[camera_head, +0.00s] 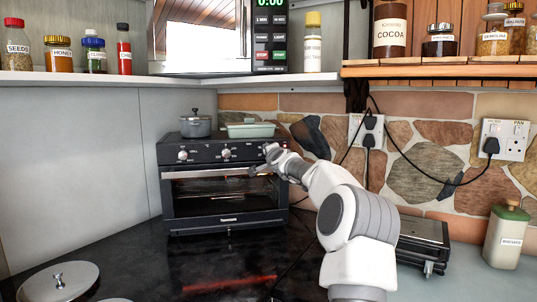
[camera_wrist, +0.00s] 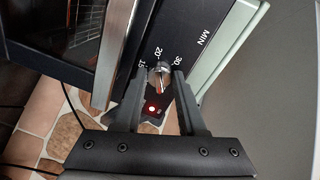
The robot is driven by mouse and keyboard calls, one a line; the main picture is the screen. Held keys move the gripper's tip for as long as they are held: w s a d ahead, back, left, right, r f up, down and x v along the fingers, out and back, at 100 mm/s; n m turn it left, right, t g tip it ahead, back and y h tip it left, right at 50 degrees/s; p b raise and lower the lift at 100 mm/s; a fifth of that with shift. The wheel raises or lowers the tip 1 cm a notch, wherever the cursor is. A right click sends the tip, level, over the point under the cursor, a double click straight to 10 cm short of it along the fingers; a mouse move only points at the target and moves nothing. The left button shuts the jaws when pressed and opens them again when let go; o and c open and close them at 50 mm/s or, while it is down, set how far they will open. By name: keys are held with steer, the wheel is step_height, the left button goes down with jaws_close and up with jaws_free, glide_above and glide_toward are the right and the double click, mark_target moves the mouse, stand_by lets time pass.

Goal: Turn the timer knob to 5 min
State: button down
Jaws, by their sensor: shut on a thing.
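The black toaster oven (camera_head: 225,209) stands on the dark counter, its control strip along the top front. Dial marks 15, 20 and 30 and the word MIN show around the knob. The 5 mark and the exact pointer setting cannot be made out. A red light (camera_wrist: 152,107) glows beside the knob.
Two other knobs (camera_head: 182,155) (camera_head: 226,153) sit left of my gripper. A grey pot (camera_head: 196,127) and a green dish (camera_head: 251,130) stand on the oven. A black grill (camera_head: 423,240) is to the right, with cables hanging behind my arm. The front-left counter holds a round lid (camera_head: 58,284).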

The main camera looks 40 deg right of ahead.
steer(key=shift+r, duration=0.1)
steer(key=shift+c, duration=2.4)
jaws_free()
steer(key=f+b+v, duration=0.1)
steer(key=b+v, duration=0.6)
steer(key=v, duration=1)
steer(key=shift+a+r, duration=0.15)
steer(key=shift+r, duration=0.25)
steer(key=shift+s, duration=0.2)
